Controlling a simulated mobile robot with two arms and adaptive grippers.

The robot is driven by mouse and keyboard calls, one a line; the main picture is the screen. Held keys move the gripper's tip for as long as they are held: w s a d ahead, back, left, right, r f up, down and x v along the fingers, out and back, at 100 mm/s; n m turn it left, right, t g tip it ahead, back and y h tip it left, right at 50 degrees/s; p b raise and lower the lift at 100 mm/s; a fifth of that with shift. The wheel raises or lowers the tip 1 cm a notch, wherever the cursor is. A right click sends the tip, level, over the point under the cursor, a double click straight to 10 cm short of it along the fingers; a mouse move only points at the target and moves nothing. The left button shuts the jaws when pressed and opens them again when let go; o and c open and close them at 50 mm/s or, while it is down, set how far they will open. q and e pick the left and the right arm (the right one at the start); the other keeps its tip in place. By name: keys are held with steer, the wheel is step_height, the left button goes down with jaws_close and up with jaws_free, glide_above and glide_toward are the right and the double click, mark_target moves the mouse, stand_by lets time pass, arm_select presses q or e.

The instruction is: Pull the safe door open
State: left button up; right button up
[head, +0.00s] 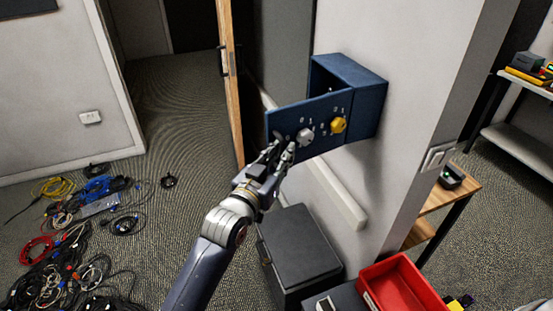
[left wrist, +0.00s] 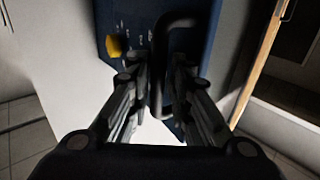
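The blue safe (head: 362,92) is fixed to the grey wall. Its door (head: 315,110) stands partly open, swung out to the left, with a grey knob (head: 305,135) and a yellow knob (head: 338,125) on its face. My left gripper (head: 279,152) is at the door's free left edge. In the left wrist view, the dark bar handle (left wrist: 161,60) runs between the fingers of my left gripper (left wrist: 160,75), which are closed in around it. The fingers hide part of the handle. My right gripper is not in view.
A wooden door (head: 230,80) stands ajar left of the safe. Below are a dark box (head: 300,245) and a red bin (head: 400,285). Tangled cables (head: 75,250) cover the floor at the left. A wooden table (head: 440,200) stands at the right.

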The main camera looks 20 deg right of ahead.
arm_select(q)
steer(key=v, duration=1.2)
steer(key=shift+a, duration=0.2)
steer(key=shift+w, duration=0.1)
